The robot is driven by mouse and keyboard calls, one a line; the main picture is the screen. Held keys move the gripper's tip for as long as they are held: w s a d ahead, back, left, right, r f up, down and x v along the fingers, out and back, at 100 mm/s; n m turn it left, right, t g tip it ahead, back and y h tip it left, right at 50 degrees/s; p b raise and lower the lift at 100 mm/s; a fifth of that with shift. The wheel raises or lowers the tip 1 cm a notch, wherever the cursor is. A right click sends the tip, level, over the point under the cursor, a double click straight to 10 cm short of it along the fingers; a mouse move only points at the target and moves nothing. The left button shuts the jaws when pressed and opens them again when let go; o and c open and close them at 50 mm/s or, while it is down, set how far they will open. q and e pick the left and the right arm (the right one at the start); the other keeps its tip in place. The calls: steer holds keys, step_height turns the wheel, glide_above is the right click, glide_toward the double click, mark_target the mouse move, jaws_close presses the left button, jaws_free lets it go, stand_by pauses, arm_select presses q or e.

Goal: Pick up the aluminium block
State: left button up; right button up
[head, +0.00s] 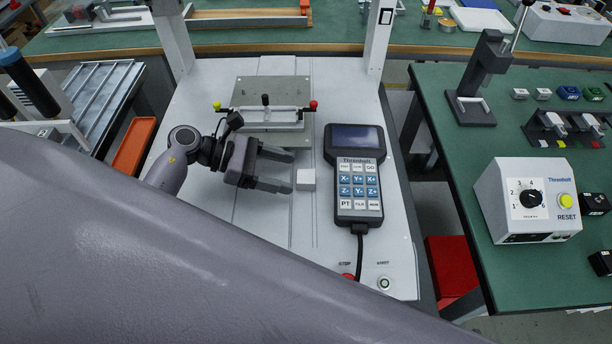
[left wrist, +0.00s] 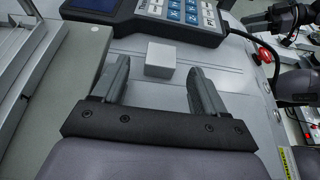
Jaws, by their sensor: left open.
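The aluminium block (head: 306,180) is a small pale grey block on the light machine bed, left of the handheld pendant. My left gripper (head: 291,171) is open and low over the bed, its two dark fingers pointing right toward the block. In the left wrist view the block (left wrist: 160,60) shows just beyond the fingertips (left wrist: 158,68), in line with the gap between them, with space on both sides. Nothing is held. A dark gripper-like shape at the top right of the left wrist view may be my right gripper (left wrist: 272,18); its jaw state is unclear.
The pendant (head: 357,185) lies close right of the block, its cable running toward the front. A plate with a clamp bar (head: 267,116) is behind the gripper. Gantry posts (head: 378,38) stand at the back.

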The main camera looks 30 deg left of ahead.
mark_target(294, 175)
arm_select(q)
steer(key=shift+x, duration=1.5)
steer(key=shift+s, duration=0.1)
steer(key=c, duration=1.2)
